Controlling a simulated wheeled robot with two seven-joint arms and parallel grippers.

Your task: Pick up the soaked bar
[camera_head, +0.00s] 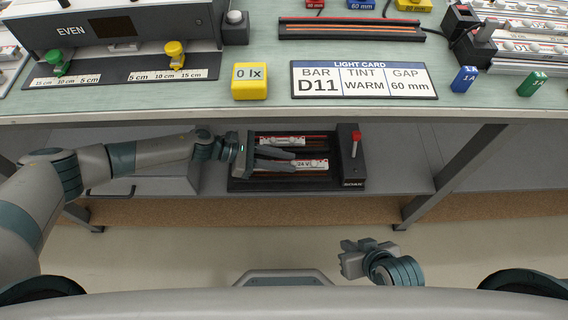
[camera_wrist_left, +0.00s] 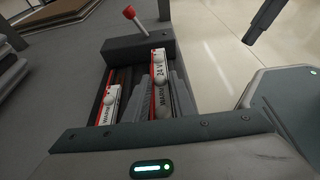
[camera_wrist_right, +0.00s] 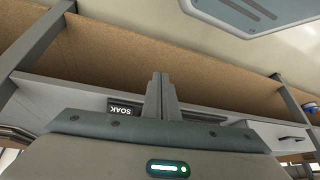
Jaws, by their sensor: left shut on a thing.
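A black soak rack (camera_head: 240,185) with a red-knobbed lever (camera_head: 355,137) sits on the shelf under the bench; the rack's lever end shows in the left wrist view (camera_wrist_left: 135,50). It holds two white bars with red ends. The rear bar (camera_head: 285,141) lies in its slot. The front bar (camera_head: 312,163), marked 24 V and WARM in the left wrist view (camera_wrist_left: 159,72), lies between the fingers of my left gripper (camera_head: 293,161), shut on it. The bar still appears at rack level. My right gripper (camera_wrist_right: 161,95) is shut and empty, low before the shelf.
The bench top (camera_head: 270,108) overhangs the shelf (camera_head: 400,178). On it are a light card (camera_head: 364,80) reading D11, WARM, 60 mm, a yellow 0 lx block (camera_head: 249,82), and blue (camera_head: 465,79) and green (camera_head: 532,84) blocks. Bench legs (camera_head: 455,170) flank the shelf; the floor in front is clear.

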